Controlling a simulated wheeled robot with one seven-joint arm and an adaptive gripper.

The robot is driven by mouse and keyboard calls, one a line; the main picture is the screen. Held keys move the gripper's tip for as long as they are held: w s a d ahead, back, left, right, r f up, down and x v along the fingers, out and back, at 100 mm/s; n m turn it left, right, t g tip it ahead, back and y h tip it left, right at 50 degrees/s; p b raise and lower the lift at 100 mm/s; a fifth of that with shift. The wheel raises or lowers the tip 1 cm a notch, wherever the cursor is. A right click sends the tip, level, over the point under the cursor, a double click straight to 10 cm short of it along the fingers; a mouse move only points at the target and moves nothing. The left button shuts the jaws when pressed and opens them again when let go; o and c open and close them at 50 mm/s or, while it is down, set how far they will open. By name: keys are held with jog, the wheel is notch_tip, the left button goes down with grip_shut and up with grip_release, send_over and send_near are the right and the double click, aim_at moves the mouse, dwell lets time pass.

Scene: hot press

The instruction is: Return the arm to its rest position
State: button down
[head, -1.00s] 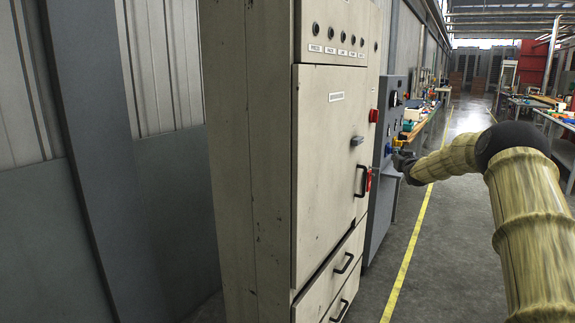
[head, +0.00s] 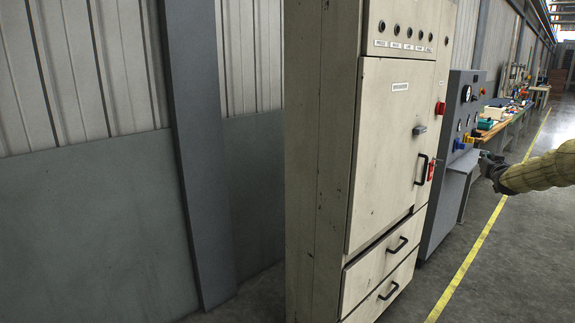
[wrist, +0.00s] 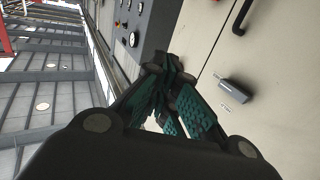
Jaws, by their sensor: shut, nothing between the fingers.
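My gripper (head: 486,160) is at the right of the head view, at the end of my yellowish covered arm (head: 545,170). It is in front of the grey control panel (head: 458,112) and to the right of the tall cream cabinet (head: 395,150). In the wrist view its teal-padded fingers (wrist: 165,85) are drawn together with nothing between them. The grey panel, with its gauge, also shows in the wrist view (wrist: 148,30). The cabinet door is closed in the head view.
The cabinet has a black door handle (head: 421,169), a red switch (head: 440,108) and two drawers below. A workbench (head: 500,125) with assorted items runs along the wall behind the panel. Open floor with a yellow line (head: 470,258) lies at the right.

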jog(key=a+f+n+g+y, duration=0.1)
jog(key=a+f+g+y, duration=0.2)
jog(key=a+f, duration=1.6)
jog(key=s+a+f+g+y, duration=0.1)
jog(key=s+a+f, duration=0.4)
jog(key=a+f, duration=0.3)
jog(key=s+a+f+n+g+y+p, duration=0.1)
jog(key=s+a+f+g, duration=0.1)
jog(key=s+a+f, duration=0.55)
jog(key=s+a+f+g+y, duration=0.1)
jog(key=s+a+f, duration=0.4)
jog(key=f, duration=0.6)
jog(key=s+a+f+g, duration=0.2)
jog(key=s+a+f, duration=0.15)
jog(key=s, duration=0.45)
jog(key=s+a+f+n+g+p, duration=0.1)
jog(key=s+a+f, duration=0.2)
jog(key=s+a, duration=0.3)
jog(key=s+a+f+g, duration=0.2)
jog(key=s+a+f, duration=0.2)
jog(key=s, duration=0.5)
jog(key=s+a+g, duration=0.2)
jog(key=s+a, duration=0.1)
jog(key=s, duration=1.1)
jog(key=s+a+r+n+g, duration=0.1)
jog(key=s+a+g, duration=0.1)
jog(key=s, duration=1.3)
jog(key=shift+a+g+p, duration=0.3)
jog(key=shift+a+g, duration=0.1)
jog(key=shift+a, duration=0.35)
